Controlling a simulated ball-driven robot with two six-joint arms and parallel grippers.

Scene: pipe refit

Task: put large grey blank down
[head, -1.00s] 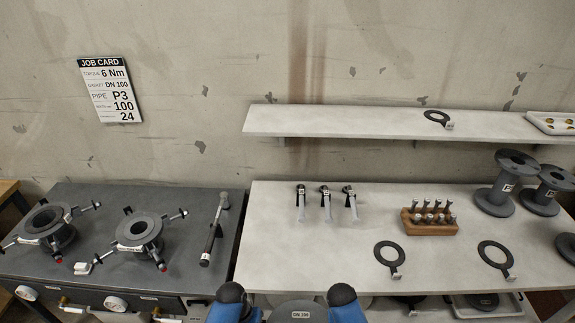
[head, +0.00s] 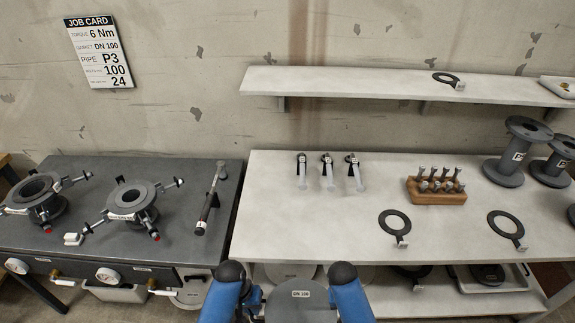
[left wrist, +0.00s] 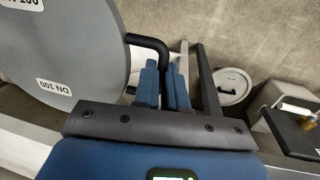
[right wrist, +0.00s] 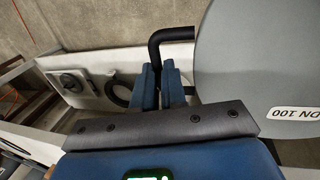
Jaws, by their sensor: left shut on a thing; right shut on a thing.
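The large grey blank (head: 298,303) is a round grey disc labelled DN 100, low in the middle of the head view, in front of the light table's front edge. My left gripper (head: 243,290) is at its left side and is shut on its black bent handle, which shows best in the left wrist view (left wrist: 150,45). My right gripper (head: 332,290) is at its right side, shut on the other black handle, seen in the right wrist view (right wrist: 160,42). The disc's face also fills part of both wrist views. Its lower part is cut off in the head view.
The light table (head: 300,220) has a clear left front area. It bears several bolts in a wooden block (head: 436,190), black gaskets (head: 395,222) and spools (head: 505,160). A lower shelf (head: 425,300) holds round discs and a tray. A dark bench (head: 90,215) with two flanged fittings stands left.

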